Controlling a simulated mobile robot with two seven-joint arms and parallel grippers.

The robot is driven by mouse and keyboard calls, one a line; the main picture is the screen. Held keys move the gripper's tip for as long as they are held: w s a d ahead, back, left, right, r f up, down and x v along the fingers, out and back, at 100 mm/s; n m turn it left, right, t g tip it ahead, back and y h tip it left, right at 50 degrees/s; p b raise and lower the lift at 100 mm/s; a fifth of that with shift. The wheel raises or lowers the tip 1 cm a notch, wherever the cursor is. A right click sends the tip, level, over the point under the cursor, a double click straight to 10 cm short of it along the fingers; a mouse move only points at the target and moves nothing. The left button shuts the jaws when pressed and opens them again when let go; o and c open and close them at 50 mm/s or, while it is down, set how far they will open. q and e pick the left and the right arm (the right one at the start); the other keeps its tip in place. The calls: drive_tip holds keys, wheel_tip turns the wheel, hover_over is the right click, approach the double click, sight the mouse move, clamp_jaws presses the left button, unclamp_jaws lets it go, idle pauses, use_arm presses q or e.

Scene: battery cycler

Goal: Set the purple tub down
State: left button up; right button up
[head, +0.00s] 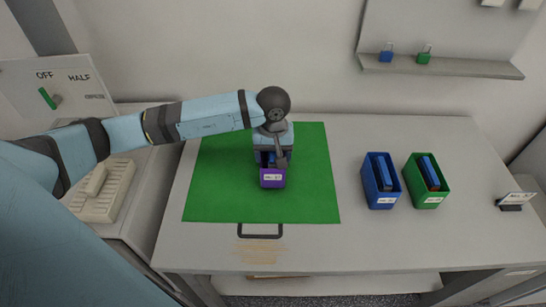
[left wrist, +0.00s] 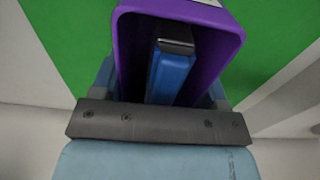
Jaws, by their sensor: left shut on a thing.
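The purple tub (head: 271,181) is over the green mat (head: 230,200), near the mat's middle. It has a white label on its front and also shows in the left wrist view (left wrist: 222,48). A blue block (left wrist: 171,76) with a dark end stands inside it. My left gripper (head: 272,158) comes down from above and behind and is shut on the tub. Its fingers are largely hidden by the tub. I cannot tell whether the tub's base touches the mat. My right gripper is not in view.
A blue tub (head: 381,201) and a green tub (head: 428,199), each holding a blue block, stand right of the mat on the white bench (head: 340,250). A small sign (head: 513,200) stands far right. A shelf (head: 440,67) with two small padlocks is above. An OFF/HALF switch panel is left.

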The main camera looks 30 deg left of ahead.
use_arm(q)
drive_tip(key=shift+f, duration=0.9)
drive_tip(key=shift+f, duration=0.2)
drive_tip(key=o, duration=1.1)
